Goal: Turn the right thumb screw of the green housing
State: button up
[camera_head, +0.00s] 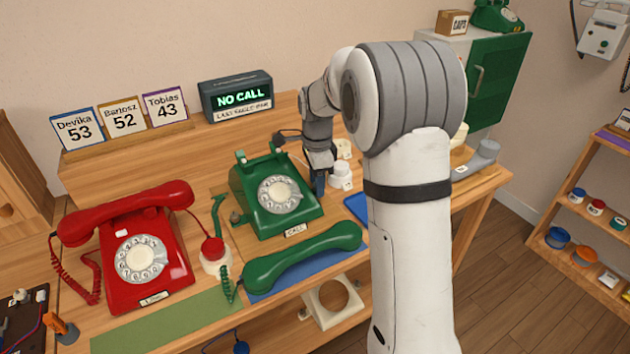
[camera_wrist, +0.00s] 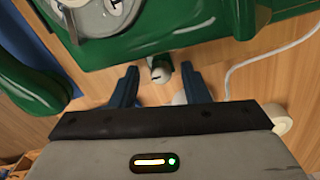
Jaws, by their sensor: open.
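The green housing (camera_head: 257,214) of the dial phone stands on the table, its handset (camera_head: 305,254) lying off in front of it. In the wrist view the housing (camera_wrist: 190,40) fills the top. A small knob with a pale end, apparently the right thumb screw (camera_wrist: 160,73), sticks out of its side. My gripper (camera_head: 319,184) is low at the housing's right side. In the wrist view my gripper (camera_wrist: 158,82) is open, with one blue finger on each side of the knob and visible gaps to both. In the head view the gripper hides this screw. A left screw (camera_head: 236,217) shows opposite.
A red phone (camera_head: 150,245) stands at left, with a red button (camera_head: 212,250) between the phones. White round pieces (camera_head: 341,174) stand just right of my gripper. A "NO CALL" display (camera_head: 236,97) stands behind. A pale cord (camera_wrist: 265,60) runs near the fingers.

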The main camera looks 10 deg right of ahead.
jog(key=c, duration=0.9)
jog(key=shift+a, duration=0.3)
jog(key=shift+d, duration=0.2)
